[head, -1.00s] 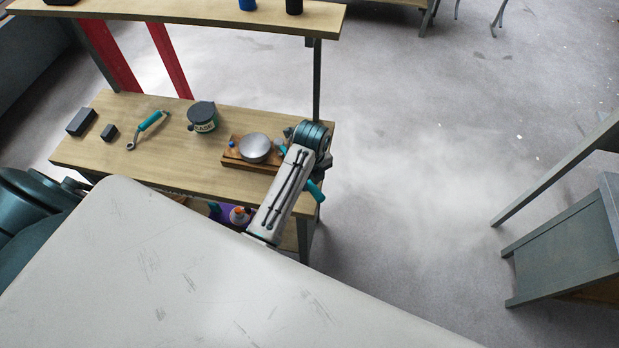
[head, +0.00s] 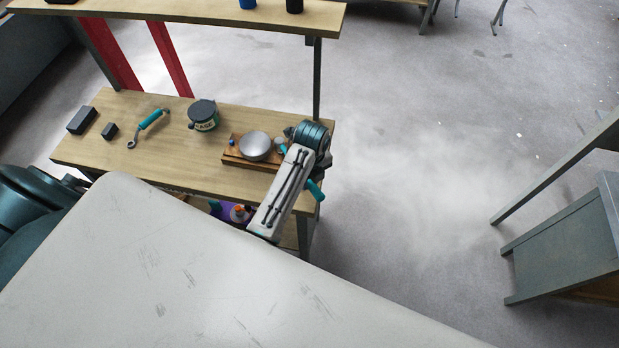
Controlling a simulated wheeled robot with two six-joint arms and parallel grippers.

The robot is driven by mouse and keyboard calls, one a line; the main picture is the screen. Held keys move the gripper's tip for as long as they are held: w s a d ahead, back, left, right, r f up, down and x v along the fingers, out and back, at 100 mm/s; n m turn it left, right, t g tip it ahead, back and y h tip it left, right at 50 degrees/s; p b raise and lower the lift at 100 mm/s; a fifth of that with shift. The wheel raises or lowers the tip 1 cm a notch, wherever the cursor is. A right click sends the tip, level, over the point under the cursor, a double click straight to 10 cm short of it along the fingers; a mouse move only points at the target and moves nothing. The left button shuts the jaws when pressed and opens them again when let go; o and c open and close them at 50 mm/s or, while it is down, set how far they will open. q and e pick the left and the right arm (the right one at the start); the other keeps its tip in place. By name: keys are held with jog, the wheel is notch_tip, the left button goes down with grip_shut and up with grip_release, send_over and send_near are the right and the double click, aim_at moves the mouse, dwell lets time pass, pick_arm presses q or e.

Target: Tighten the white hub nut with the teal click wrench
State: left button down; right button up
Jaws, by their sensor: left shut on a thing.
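My left gripper (head: 322,166) is at the right end of the workbench, mostly hidden behind its own wrist and arm link. It is shut on a tool whose teal handle (head: 316,190) sticks out toward the bench's front right edge; this looks like the teal click wrench. A small teal and grey part (head: 282,148) shows left of the wrist, beside a silver dome (head: 254,146) on a wooden board (head: 236,157). I cannot make out the white hub nut; the arm covers the right part of the board. My right gripper is not in view.
On the bench (head: 130,171) lie a second teal-handled wrench (head: 151,120), two dark blocks (head: 81,120) and a grease tin (head: 203,116). A blue knob (head: 232,141) sits by the dome. A shelf (head: 190,13) is above the back. Bottles (head: 238,213) stand below.

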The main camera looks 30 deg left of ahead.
pick_arm(q)
jog(key=shift+f, duration=0.65)
jog(key=shift+a, duration=0.1)
